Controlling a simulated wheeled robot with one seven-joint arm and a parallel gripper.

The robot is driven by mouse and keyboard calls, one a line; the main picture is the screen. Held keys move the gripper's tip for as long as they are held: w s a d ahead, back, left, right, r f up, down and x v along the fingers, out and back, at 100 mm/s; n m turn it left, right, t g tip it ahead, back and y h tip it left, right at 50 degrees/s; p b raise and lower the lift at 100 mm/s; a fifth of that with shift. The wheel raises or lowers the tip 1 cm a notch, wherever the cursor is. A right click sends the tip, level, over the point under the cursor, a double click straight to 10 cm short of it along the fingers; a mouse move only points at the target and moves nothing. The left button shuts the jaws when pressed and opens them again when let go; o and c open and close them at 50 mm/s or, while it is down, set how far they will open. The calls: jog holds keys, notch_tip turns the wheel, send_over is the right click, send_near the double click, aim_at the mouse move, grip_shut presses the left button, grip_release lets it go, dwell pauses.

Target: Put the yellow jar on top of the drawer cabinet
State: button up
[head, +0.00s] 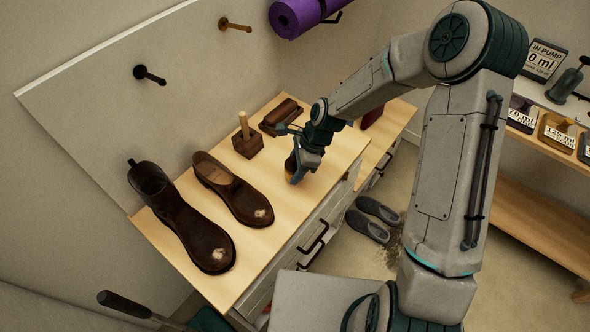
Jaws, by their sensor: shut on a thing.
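My gripper (296,172) is shut on a small yellow-brown jar (289,167), mostly hidden behind the fingers. The jar is at the wooden top of the drawer cabinet (283,217), near its front edge. I cannot tell whether its base touches the wood. The cabinet has light drawer fronts with dark handles.
A brown boot (178,215) and a brown low shoe (233,188) stand left on the top. A wooden block with a peg (247,141) and a brown brush-like object (283,116) are behind. Grey slippers (372,219) lie on the floor. A shelf (545,116) holds dispensers at right.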

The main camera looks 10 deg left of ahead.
jog(key=shift+f, duration=1.1)
jog(key=shift+f, duration=0.15)
jog(key=o, duration=1.3)
jog(key=v, duration=1.2)
jog(key=s+d+r+n+t+h, duration=0.1)
jog(key=s+d+r+n, duration=0.4)
jog(key=s+d, duration=0.1)
jog(key=s+d+r+n+t+h, duration=0.1)
jog(key=s+d+r+n+t, duration=0.1)
jog(key=s+d+r+n, duration=0.3)
jog(key=s+d+r+n+t+h, duration=0.1)
jog(key=s+d+r+n+h, duration=0.1)
jog(key=s+d+r+n, duration=0.3)
jog(key=shift+s+d+r+b, duration=0.15)
jog(key=shift+s+d+r, duration=0.2)
jog(key=shift+s+d, duration=0.2)
jog(key=shift+s+d+r+b, duration=0.15)
jog(key=shift+s+d+r, duration=0.15)
jog(key=shift+s+d, duration=0.15)
